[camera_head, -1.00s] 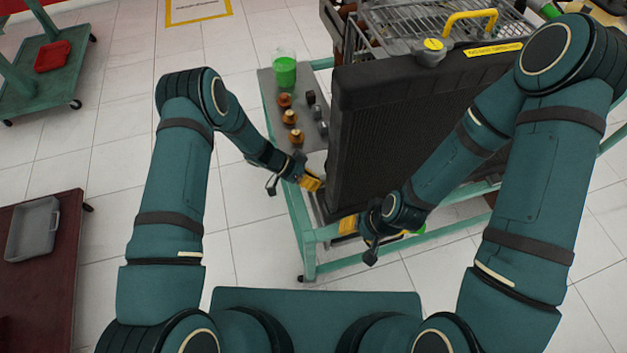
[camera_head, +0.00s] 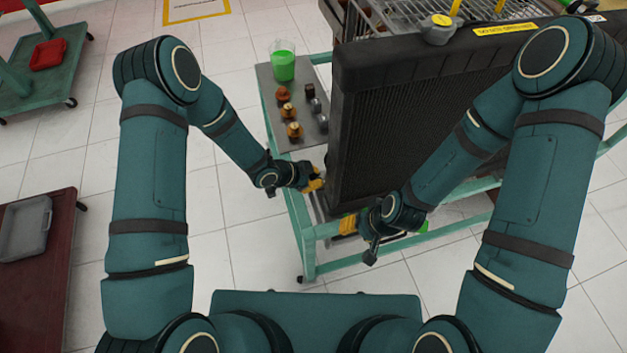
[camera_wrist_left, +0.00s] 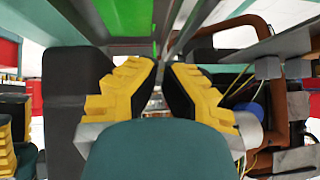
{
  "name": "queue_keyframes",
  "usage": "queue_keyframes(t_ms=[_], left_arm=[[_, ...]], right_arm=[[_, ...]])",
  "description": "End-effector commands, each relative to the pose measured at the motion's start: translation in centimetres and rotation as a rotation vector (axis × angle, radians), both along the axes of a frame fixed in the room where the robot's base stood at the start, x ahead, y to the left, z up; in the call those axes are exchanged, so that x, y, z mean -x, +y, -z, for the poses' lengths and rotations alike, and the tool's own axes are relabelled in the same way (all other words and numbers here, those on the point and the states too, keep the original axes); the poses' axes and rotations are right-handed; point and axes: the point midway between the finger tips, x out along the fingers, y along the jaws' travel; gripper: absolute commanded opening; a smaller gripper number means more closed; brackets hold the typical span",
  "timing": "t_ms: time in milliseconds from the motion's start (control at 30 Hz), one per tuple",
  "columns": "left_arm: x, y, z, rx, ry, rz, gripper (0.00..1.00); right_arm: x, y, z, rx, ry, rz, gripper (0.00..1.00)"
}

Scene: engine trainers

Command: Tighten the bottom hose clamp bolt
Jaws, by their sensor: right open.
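The black radiator (camera_head: 375,140) stands upright on the teal cart (camera_head: 308,245). I cannot make out the bottom hose clamp or its bolt in either view. My left gripper (camera_head: 316,182) is beside the radiator's lower left edge in the head view. In the left wrist view its yellow fingers (camera_wrist_left: 161,70) are apart with a narrow gap, and I see nothing clearly held. My right gripper (camera_head: 346,224) is open at the radiator's lower front, by the cart's front rail. Its fingertips are partly hidden.
The cart's grey side shelf (camera_head: 266,90) carries a jar of green liquid (camera_head: 283,66) and several small brown and grey parts. A dark red table with a grey tray (camera_head: 26,228) stands at the left. The floor between is clear.

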Motion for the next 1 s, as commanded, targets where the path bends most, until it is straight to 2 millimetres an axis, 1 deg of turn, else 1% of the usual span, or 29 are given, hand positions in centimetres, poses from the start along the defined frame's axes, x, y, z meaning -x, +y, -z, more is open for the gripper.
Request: queue_keyframes(t_ms=[33,367,1000], left_arm=[[0.00,-0.86,-0.15,0.005,-0.036,0.010,0.00],[0.36,-0.96,-0.13,-0.072,-0.262,0.012,0.00],[0.98,-1.18,0.51,-0.259,-0.840,0.015,0.00]], right_arm=[[-0.07,-0.01,0.50,0.000,-0.002,0.001,0.47],[-0.25,-0.03,1.16,0.001,-0.006,0.001,0.47],[-0.23,-0.04,1.15,0.001,-0.006,0.001,0.47]])
